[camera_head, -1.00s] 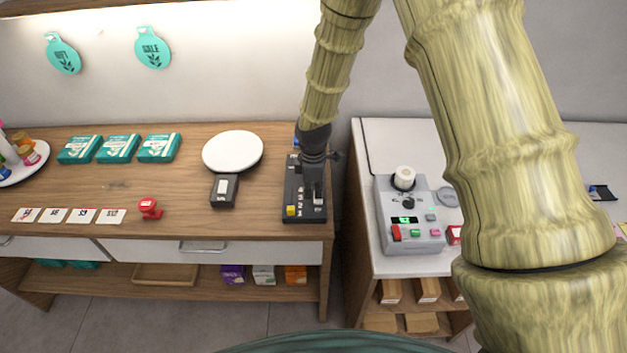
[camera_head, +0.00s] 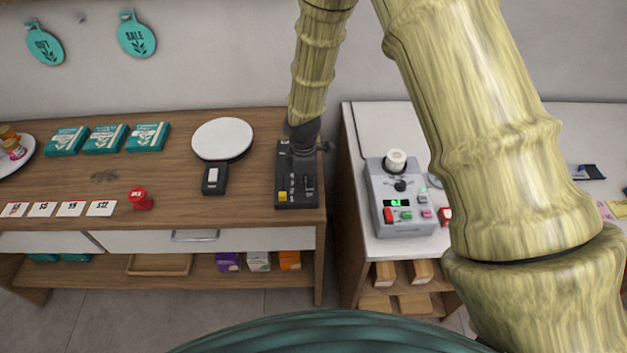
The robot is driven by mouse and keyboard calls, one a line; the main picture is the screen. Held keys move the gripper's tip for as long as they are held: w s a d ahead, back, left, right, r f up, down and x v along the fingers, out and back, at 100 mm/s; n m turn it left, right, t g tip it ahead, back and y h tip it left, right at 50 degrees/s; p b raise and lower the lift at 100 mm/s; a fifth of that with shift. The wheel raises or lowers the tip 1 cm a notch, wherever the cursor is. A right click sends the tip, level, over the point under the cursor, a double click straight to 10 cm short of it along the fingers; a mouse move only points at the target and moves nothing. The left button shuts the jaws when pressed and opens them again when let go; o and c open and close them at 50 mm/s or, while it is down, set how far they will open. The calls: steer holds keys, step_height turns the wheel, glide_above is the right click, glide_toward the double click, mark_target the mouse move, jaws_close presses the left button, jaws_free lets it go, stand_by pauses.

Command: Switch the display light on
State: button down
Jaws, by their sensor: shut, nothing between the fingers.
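A long black control panel (camera_head: 298,199) lies on the wooden counter near its right end. It has a yellow button (camera_head: 282,196) at its front left corner and small switches or levers beside it. My dark gripper (camera_head: 303,158) points down over the upper middle of the panel, shut and empty. It hides part of the panel, and I cannot tell whether its tips touch a switch. The display light itself is not in view. The wall (camera_head: 215,60) behind the counter looks plain grey, with no bright glow.
A scale with a white plate (camera_head: 222,138) and black display unit (camera_head: 214,178) stands left of the panel. Teal boxes (camera_head: 107,138) and a red stamp (camera_head: 141,199) lie further left. Right, across a gap, a grey device (camera_head: 400,215) stands on a white counter (camera_head: 356,130).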

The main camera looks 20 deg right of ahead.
mark_target(305, 183)
steer(key=shift+w+r, duration=0.1)
steer(key=shift+w, duration=0.1)
steer(key=shift+w+d+r+p, duration=0.15)
steer(key=shift+w+p, duration=0.2)
steer(key=shift+w, duration=0.25)
steer(key=shift+r, duration=0.15)
steer(key=r+p, duration=0.2)
steer(key=r, duration=0.1)
steer(key=r+p, duration=0.1)
steer(key=shift+s+r, duration=0.2)
steer(key=shift+s, duration=0.1)
steer(key=shift+b, duration=0.5)
steer(key=shift+s+r, duration=0.1)
steer(key=shift+r, duration=0.35)
step_height(305, 183, up, 8)
steer(key=s+b, duration=0.1)
steer(key=b, duration=0.2)
steer(key=shift+a+r, duration=0.15)
steer(key=shift+a, duration=0.05)
